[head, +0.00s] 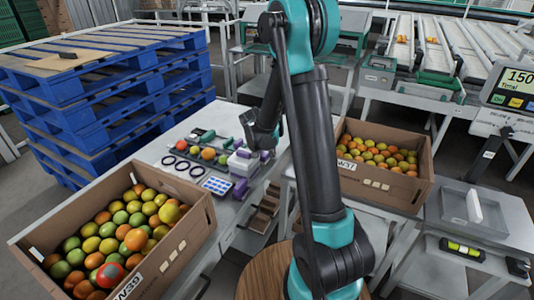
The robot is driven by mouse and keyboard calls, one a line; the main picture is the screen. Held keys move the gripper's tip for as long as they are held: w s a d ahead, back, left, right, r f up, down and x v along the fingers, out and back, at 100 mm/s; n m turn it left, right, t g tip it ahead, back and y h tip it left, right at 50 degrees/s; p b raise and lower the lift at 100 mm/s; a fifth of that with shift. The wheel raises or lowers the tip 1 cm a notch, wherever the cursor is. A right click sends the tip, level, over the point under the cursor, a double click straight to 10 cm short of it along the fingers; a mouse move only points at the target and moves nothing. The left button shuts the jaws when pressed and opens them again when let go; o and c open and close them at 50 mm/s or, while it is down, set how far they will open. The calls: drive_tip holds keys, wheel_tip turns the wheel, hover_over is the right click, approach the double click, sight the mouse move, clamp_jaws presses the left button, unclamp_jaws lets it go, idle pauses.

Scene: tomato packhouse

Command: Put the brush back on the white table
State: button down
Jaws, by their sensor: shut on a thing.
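The white table (150,155) stands left of centre, with a crate and several small items on it. My gripper (264,140) is over the right side of this table, pointing down. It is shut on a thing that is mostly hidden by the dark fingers. I cannot make out its shape, or tell for sure that it is the brush. I cannot tell whether it touches the table. White and purple items (240,162) lie close beside and below the gripper. No brush shows clearly anywhere else.
A cardboard crate of tomatoes (185,240) fills the table's near end. A second tomato crate (390,190) stands right of my arm. Black rings (182,165), loose tomatoes and a blue-and-white tray (217,184) take up the table's middle. Blue pallets (75,95) are stacked behind left.

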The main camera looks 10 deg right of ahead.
drive_tip(key=shift+f, duration=0.3)
drive_tip(key=c, duration=1)
unclamp_jaws()
drive_tip(key=c, duration=0.3)
drive_tip(key=shift+r, duration=0.1)
drive_tip(key=shift+r, duration=3.4)
drive_tip(key=shift+s, duration=0.1)
